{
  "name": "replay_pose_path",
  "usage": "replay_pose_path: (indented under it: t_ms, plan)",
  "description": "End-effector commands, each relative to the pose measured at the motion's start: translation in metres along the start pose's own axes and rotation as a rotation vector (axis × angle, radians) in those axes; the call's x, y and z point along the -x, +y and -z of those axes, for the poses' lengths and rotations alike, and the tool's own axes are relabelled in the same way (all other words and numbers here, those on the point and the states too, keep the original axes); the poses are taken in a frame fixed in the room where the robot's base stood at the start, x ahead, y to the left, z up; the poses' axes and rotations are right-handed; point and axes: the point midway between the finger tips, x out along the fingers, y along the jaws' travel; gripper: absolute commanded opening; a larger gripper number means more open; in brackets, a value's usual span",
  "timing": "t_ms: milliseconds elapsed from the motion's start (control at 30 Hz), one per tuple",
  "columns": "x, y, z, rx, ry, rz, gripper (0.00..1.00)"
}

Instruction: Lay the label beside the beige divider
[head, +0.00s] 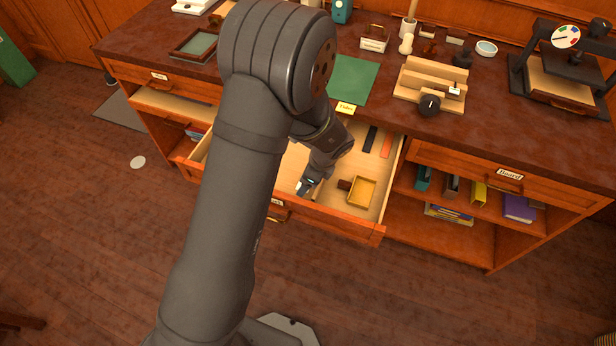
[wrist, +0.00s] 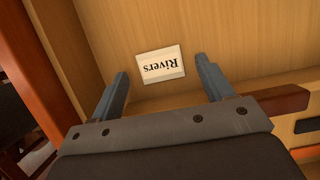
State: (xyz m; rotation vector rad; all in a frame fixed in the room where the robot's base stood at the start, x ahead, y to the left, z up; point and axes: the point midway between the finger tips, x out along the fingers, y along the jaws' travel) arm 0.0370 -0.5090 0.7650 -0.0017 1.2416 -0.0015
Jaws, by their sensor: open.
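The label (wrist: 161,64) is a small cream card reading "Rivers", upside down in the wrist view. It lies flat on the pale wooden floor of the open drawer (head: 330,208). My gripper (wrist: 163,68) is open, with one fingertip on each side of the label and no visible contact. In the head view my gripper (head: 305,186) is low over the drawer's front part, and I cannot make out the label there. I cannot pick out a beige divider with certainty in either view; my arm hides the drawer's left part.
In the drawer, a yellow tray (head: 361,192) and a brown block (head: 345,184) stand right of my gripper. A dark strip (head: 370,138) and an orange strip (head: 387,145) lie farther back. The drawer's front wall (wrist: 47,85) is close by. The desktop (head: 480,125) overhangs behind.

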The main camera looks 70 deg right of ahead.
Motion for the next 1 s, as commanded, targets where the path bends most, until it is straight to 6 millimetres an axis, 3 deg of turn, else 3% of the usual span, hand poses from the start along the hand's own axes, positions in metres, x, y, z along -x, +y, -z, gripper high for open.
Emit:
replay_pose_path:
  t_ms: [1000]
  plan:
    - [0.021, 0.0, -0.042, 0.001, 0.0, 0.0, 0.73]
